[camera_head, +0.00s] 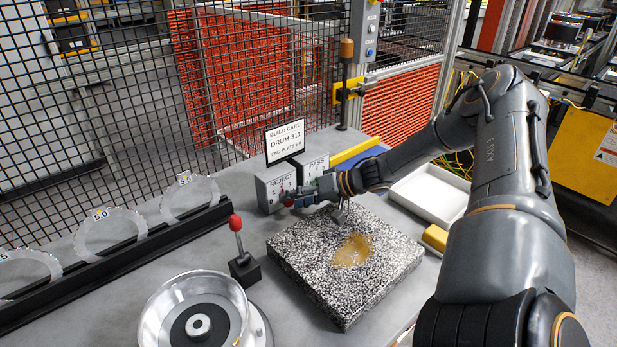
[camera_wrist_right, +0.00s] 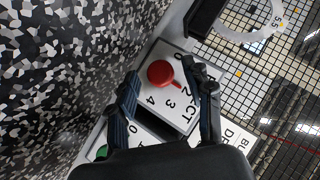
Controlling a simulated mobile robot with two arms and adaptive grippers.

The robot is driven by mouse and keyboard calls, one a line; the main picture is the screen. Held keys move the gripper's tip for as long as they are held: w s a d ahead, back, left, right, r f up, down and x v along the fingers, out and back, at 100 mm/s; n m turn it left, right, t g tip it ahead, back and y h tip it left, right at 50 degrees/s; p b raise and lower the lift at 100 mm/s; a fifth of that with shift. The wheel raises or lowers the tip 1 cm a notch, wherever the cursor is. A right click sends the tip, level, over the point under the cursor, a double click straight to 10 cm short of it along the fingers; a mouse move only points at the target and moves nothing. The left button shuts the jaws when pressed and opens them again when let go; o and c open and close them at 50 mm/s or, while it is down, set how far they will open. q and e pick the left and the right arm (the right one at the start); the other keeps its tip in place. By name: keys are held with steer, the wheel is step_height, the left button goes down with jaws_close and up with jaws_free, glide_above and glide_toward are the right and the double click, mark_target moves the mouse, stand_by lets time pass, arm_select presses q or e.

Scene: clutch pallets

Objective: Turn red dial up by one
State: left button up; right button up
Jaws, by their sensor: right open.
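The red dial (camera_wrist_right: 160,73) sits on the face of the grey REJECT box, among printed numbers. Its small pointer appears to point near the 2, though a finger covers part of the scale. In the head view the REJECT box (camera_head: 270,188) stands at the back of the bench, with a bit of the red dial (camera_head: 290,203) showing beside my gripper. My right gripper (camera_wrist_right: 160,70) is open, with one finger on either side of the dial in the wrist view; I cannot tell whether they touch it. In the head view my right gripper (camera_head: 308,197) reaches the boxes. My left gripper is not in view.
The PASS box (camera_head: 315,165) and a build card (camera_head: 285,141) stand beside it. A green dial (camera_wrist_right: 102,151) shows at the wrist view's lower edge. A speckled block (camera_head: 340,290) lies below my right arm. A red-knobbed lever (camera_head: 237,240) and a metal drum (camera_head: 165,310) stand left.

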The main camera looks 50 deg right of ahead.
steer(key=shift+v, duration=5.9)
steer(key=shift+f, duration=0.1)
